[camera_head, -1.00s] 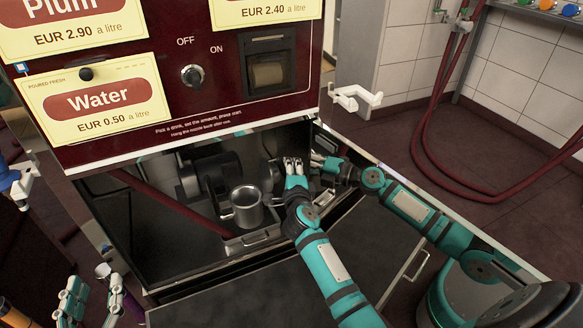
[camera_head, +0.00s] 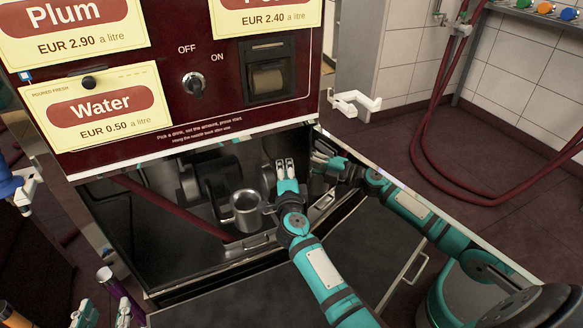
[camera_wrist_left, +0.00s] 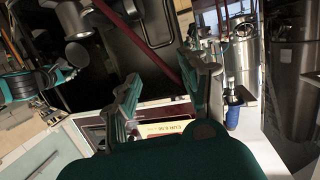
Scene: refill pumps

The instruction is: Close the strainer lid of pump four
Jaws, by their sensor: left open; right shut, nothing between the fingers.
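Inside the open cabinet under the drinks panel, a round silver strainer cup (camera_head: 246,212) stands among dark pump parts (camera_head: 205,180). Its top looks open, and I cannot make out its lid clearly. My right gripper (camera_head: 286,168) is shut and empty, to the right of and slightly beyond the cup, with a visible gap in the picture. My left gripper (camera_head: 104,314) is open and empty at the bottom left edge, away from the cabinet. Its spread fingers also show in the left wrist view (camera_wrist_left: 163,82). Pump numbers are not visible.
A dark red hose (camera_head: 180,208) crosses the cabinet to the left of the cup. A white hook (camera_head: 355,101) sticks out above.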

